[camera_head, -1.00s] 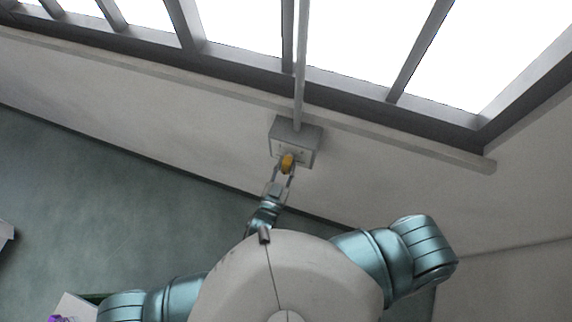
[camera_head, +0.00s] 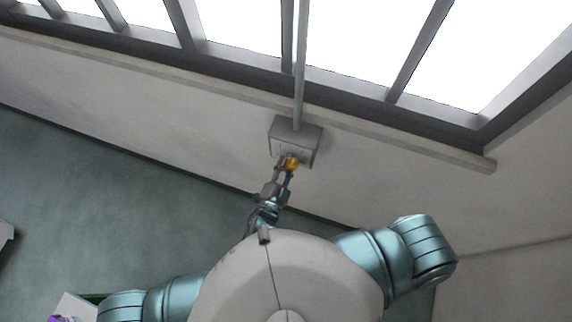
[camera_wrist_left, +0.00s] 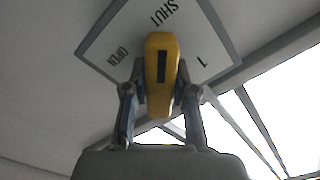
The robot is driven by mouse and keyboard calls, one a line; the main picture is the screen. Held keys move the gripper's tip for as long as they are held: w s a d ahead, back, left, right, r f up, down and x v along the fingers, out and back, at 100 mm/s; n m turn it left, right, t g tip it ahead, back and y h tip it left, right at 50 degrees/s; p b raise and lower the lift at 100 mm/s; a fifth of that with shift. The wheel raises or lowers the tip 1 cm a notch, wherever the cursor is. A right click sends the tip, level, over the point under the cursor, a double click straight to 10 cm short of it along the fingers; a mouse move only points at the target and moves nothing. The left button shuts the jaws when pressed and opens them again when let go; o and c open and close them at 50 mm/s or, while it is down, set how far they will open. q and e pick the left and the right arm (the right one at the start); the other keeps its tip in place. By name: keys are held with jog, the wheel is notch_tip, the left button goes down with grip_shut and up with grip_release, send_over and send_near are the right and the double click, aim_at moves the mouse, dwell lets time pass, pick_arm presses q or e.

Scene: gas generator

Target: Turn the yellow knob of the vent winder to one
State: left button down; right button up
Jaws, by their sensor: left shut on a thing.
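The vent winder (camera_head: 296,138) is a grey box on the wall below the window, with a pipe rising from it. Its yellow knob (camera_head: 293,163) is on the front. In the left wrist view the knob (camera_wrist_left: 161,75) stands over a pale plate (camera_wrist_left: 205,35) marked SHUT, OPEN and 1. A dark stripe runs along the knob. My left gripper (camera_head: 287,168) is shut on the knob, with a finger on each side in the left wrist view (camera_wrist_left: 160,95). The knob hides part of the plate. My right gripper is not in view.
A grey pipe (camera_head: 300,65) runs up from the box past the window frame. A ledge (camera_head: 400,142) runs under the window. The wall around the box is clear. A purple item (camera_head: 60,318) lies at the lower left.

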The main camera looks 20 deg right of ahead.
pick_arm(q)
jog(key=shift+f, duration=0.35)
jog(key=c, duration=1.2)
grip_release()
jog(key=shift+o, duration=1.4)
jog(key=shift+d+r, duration=0.15)
jog(key=shift+r, duration=0.05)
jog(key=v, duration=1.2)
jog(key=shift+w, duration=0.1)
